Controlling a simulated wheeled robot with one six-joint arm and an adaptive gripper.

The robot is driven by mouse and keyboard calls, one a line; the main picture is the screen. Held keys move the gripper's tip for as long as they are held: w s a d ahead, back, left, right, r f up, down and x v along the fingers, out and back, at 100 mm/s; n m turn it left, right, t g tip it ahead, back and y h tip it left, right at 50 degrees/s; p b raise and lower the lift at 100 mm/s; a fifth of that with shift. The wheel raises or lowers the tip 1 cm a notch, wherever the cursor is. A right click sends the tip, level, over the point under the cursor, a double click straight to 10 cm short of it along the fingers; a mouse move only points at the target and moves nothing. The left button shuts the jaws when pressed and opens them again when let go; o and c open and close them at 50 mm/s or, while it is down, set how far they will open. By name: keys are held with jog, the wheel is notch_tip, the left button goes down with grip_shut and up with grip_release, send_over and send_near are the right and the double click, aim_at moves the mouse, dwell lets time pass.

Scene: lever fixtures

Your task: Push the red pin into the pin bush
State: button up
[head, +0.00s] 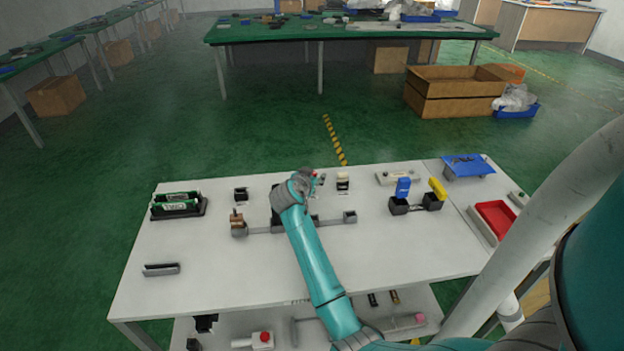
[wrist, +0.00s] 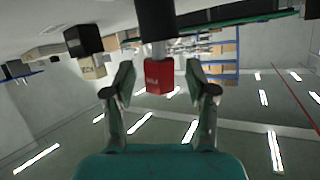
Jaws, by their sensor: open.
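The red pin has a red block-shaped head (wrist: 159,78) with faint lettering, seen in the wrist view. A grey shank (wrist: 158,50) runs from the head to a black block (wrist: 156,18), which looks like the pin bush. Part of the shank shows outside the block. My gripper (wrist: 160,86) is open, with one finger on each side of the red head and a visible gap on both sides. My arm hides most of the bush there.
The white table (head: 400,255) also holds a black and beige fixture (head: 343,182) just right of my gripper. Blue and yellow levers (head: 403,188) and a red tray (head: 495,217) stand farther right. A copper-topped block (head: 237,222) is at left.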

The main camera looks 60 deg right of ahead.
grip_shut()
jog(key=shift+r, duration=0.1)
notch_tip(320, 180, up, 9)
jog(key=shift+r, duration=0.15)
jog(key=shift+n+g+h, duration=0.3)
jog(key=shift+n+h, duration=0.2)
jog(key=shift+h, duration=0.1)
jog(key=shift+w+a+f, duration=0.15)
jog(key=shift+f, duration=1.2)
jog(key=shift+w+a+f, duration=0.15)
jog(key=shift+f, duration=1.15)
